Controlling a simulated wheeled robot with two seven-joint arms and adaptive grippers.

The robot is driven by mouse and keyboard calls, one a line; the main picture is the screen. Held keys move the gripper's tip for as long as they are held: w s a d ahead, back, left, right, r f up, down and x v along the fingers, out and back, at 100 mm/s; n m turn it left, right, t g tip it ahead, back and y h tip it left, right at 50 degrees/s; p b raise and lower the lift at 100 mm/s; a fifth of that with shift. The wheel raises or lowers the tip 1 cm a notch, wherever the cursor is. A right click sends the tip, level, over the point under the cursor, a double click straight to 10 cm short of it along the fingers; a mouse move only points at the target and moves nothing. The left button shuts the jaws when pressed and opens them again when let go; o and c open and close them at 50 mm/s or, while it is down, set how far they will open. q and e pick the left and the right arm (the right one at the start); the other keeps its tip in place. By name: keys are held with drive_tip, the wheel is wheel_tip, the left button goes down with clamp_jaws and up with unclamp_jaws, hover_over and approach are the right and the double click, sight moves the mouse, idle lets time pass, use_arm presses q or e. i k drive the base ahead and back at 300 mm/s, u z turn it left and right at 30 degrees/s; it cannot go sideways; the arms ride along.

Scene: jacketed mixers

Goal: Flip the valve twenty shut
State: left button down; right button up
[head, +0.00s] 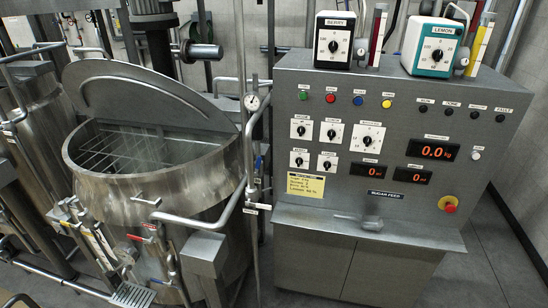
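No tag reading twenty is legible, so I cannot tell which valve is valve twenty. A red-handled valve (141,239) sits low on the front of the open steel mixer (150,190). A small blue-handled valve (258,163) is on the upright pipe between the mixer and the control cabinet, below a round gauge (252,102). A white tag (258,206) hangs lower on that pipe; its text is too small to read. Whether either valve is open or shut is unclear. Neither of my grippers is in view.
The control cabinet (400,130) stands right, with buttons, dials, red displays and a red emergency stop (450,208). Berry (334,42) and lemon (432,47) dosing units stand on top. Floor is clear at right.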

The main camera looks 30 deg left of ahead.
sight(259, 163)
drive_tip(key=u, duration=0.25)
drive_tip(key=i, duration=0.95)
drive_tip(key=u, duration=0.45)
